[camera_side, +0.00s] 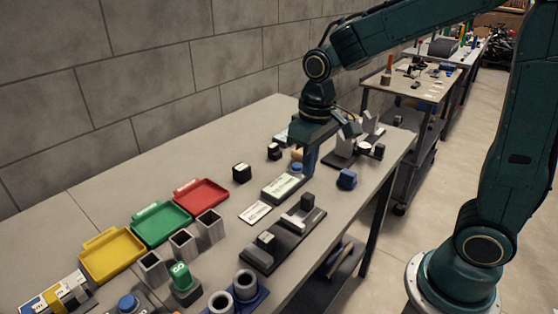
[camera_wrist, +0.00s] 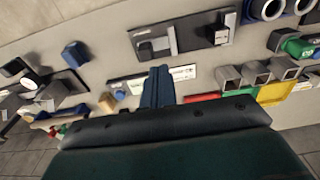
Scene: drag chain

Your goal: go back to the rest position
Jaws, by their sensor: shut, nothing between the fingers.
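My gripper (camera_side: 309,168) points down above the table, at the end of my teal arm. Its fingers are together with nothing between them, and they also show in the wrist view (camera_wrist: 158,75). In the side view it is beside a green-and-white block (camera_side: 284,188) that has a blue knob (camera_side: 297,168) at its far end. I cannot tell from these frames whether the fingertips touch anything. A black fixture (camera_side: 284,240) with grey blocks lies in front of the gripper; it also shows in the wrist view (camera_wrist: 190,35).
Yellow (camera_side: 112,255), green (camera_side: 161,224) and red (camera_side: 201,195) trays line the wall side. Grey square tubes (camera_side: 181,244) stand before them. A blue block (camera_side: 347,179) and another black fixture (camera_side: 352,150) are to the gripper's right. The air above the table is mostly free.

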